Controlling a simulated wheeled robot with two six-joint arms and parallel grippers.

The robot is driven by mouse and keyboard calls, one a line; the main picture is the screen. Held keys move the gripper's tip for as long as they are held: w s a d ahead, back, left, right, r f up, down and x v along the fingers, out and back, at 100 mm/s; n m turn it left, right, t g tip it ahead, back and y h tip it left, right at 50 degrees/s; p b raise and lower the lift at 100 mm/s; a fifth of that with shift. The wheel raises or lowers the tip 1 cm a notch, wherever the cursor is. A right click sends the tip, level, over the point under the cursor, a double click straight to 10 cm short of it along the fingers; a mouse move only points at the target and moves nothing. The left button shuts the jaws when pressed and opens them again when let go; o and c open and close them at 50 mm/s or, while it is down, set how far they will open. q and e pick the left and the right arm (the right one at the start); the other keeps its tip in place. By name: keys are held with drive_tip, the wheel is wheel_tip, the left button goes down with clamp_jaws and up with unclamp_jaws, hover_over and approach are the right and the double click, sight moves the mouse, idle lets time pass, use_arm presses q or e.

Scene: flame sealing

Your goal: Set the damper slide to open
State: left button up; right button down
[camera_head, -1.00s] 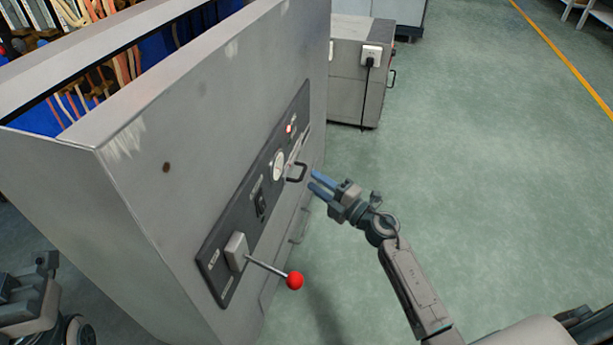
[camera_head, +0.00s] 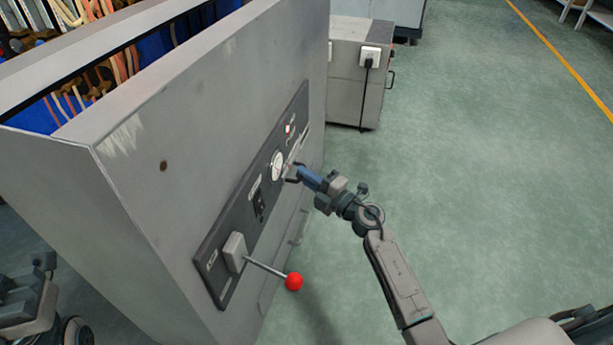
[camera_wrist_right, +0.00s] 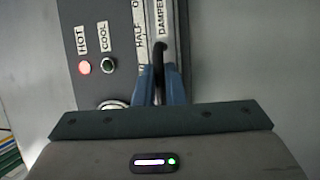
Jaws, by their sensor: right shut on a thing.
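The damper slide is on the dark control panel of the grey cabinet. Its black handle (camera_head: 291,175) sticks out towards my right gripper (camera_head: 301,172). In the right wrist view, the handle (camera_wrist_right: 158,60) lies between the two blue fingers (camera_wrist_right: 160,85), which are shut on it. The slide's track with the label "DAMPER" (camera_wrist_right: 160,20) and a scale reading "HALF" runs above the handle in that view; part of the scale is cut off or hidden. My left gripper (camera_head: 28,295) is at the lower left, away from the panel; its fingertips do not show clearly.
The panel (camera_head: 225,225) also carries a lever with a red knob (camera_head: 293,281), a switch (camera_head: 258,204), a gauge (camera_head: 277,165) and a lit red lamp (camera_wrist_right: 85,67) marked "HOT". A grey cabinet (camera_head: 345,95) stands behind. Green floor (camera_head: 470,170) to the right is clear.

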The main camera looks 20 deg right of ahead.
drive_tip(key=w+d, duration=0.6)
drive_tip(key=w, duration=0.2)
drive_tip(key=shift+w, duration=0.3)
drive_tip(key=shift+r, duration=0.1)
drive_tip(key=c, duration=1.5)
unclamp_jaws()
drive_tip(key=shift+w, duration=0.1)
drive_tip(key=p+v, duration=0.2)
drive_tip(key=v, duration=0.9)
